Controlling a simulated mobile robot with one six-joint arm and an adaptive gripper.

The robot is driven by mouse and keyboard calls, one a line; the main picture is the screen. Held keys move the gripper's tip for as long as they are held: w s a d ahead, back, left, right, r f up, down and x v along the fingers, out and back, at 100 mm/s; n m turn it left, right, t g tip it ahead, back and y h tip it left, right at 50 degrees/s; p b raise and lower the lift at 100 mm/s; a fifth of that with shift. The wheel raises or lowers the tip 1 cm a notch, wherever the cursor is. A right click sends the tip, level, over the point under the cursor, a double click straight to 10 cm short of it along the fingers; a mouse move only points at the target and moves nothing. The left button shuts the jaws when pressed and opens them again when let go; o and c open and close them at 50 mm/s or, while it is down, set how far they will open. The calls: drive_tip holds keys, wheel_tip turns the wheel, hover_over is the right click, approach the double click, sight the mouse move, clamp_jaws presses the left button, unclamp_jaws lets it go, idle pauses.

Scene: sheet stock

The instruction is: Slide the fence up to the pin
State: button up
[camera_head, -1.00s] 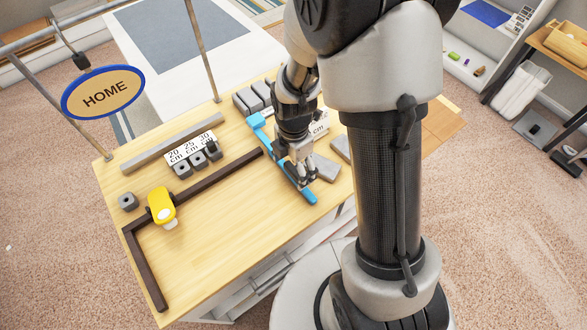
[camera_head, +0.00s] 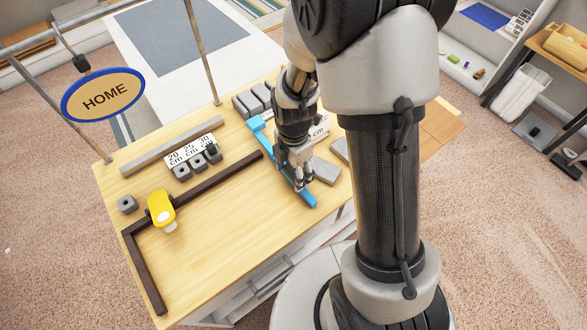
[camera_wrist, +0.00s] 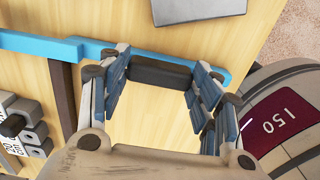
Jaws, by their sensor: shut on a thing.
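The fence is a long blue bar (camera_head: 272,148) lying across the wooden bench, right of the dark rail's far end. In the wrist view the fence (camera_wrist: 38,43) runs across the top, behind the fingertips. My gripper (camera_head: 299,180) is over the fence's near part; in the wrist view my gripper (camera_wrist: 160,78) has its fingers on either side of a dark block that seems to be the fence's grip. A dark pin (camera_head: 211,148) stands at the grey block by the 30 cm label, left of the fence and apart from it. It also shows in the wrist view (camera_wrist: 12,126).
A dark L-shaped rail (camera_head: 200,190) edges the bench's left part. A yellow piece (camera_head: 161,207) sits at it. Grey blocks (camera_head: 250,100) lie at the back, and a grey plate (camera_head: 325,171) lies right of my gripper. Bare bench lies in front of the rail.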

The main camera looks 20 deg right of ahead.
drive_tip(key=c, duration=0.5)
drive_tip(key=s+a, duration=0.1)
drive_tip(key=a, duration=0.2)
drive_tip(key=s+a, duration=0.1)
drive_tip(key=a, duration=0.2)
drive_tip(key=s+a, duration=0.1)
drive_tip(key=a, duration=0.3)
drive_tip(key=shift+s, duration=0.1)
drive_tip(key=o, duration=1.5)
wheel_tip(320, 180, up, 12)
drive_tip(key=shift+r, duration=0.1)
